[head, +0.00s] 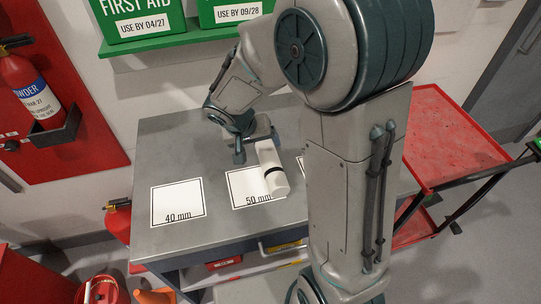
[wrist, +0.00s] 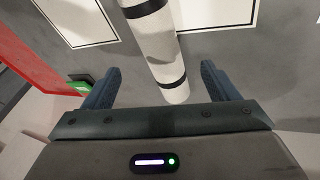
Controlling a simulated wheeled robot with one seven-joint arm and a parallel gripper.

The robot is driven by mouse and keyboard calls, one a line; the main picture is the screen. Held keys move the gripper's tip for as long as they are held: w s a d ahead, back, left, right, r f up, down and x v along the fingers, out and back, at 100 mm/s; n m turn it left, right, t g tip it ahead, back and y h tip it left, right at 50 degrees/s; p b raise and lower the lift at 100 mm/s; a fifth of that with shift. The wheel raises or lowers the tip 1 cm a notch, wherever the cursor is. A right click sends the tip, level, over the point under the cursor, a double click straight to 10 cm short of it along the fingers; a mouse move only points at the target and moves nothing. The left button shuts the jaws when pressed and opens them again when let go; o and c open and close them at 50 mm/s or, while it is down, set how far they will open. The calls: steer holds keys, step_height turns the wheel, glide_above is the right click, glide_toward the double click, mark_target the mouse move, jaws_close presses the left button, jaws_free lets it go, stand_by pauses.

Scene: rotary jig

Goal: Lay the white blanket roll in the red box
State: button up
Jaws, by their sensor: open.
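The white blanket roll (head: 276,182) with dark bands lies on the grey worktop, on the card marked 50 mm (head: 243,186). In the wrist view the roll (wrist: 158,52) runs lengthwise between my gripper's two blue fingers. My gripper (head: 257,148) is open at the roll's far end, with a gap on each side of it; I cannot tell the height between them. A small red box front (head: 224,263) shows in the shelf under the worktop. I cannot tell whether it is the task's red box, and its inside is hidden.
A card marked 40 mm (head: 178,203) lies to the left. A red tray trolley (head: 455,130) stands at the right. Green first aid boxes (head: 142,18) sit on a shelf above. A fire extinguisher (head: 35,90) hangs at the left. My arm hides the worktop's right part.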

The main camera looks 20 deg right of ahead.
mark_target(266, 154)
steer(key=x, duration=0.8)
steer(key=shift+s, duration=0.1)
steer(key=c, duration=1.4)
steer(key=shift+c, duration=0.7)
steer(key=shift+r, duration=0.15)
